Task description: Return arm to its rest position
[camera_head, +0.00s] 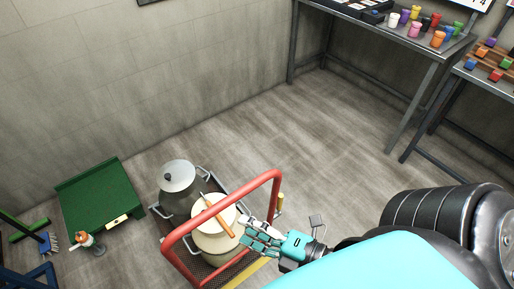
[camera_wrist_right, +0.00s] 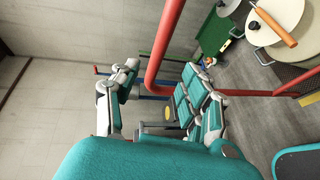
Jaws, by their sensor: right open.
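My right arm (camera_head: 390,262), teal with black joints, reaches in from the lower right in the head view. My right gripper (camera_head: 262,238) is at the right side of the red cart handle (camera_head: 222,205), close to a cream pot (camera_head: 216,245). In the wrist view its fingers (camera_wrist_right: 158,85) are spread apart with nothing held between them. The red handle (camera_wrist_right: 165,45) passes close by the fingers; I cannot tell whether they touch. My left gripper is not in view.
The cart carries the cream pot with a brown stick (camera_head: 218,216) across its top and a grey lidded pot (camera_head: 178,180). A green box (camera_head: 98,200) and a blue brush (camera_head: 48,242) are at left. Tables (camera_head: 400,45) with colored cups stand at back right. Middle floor is clear.

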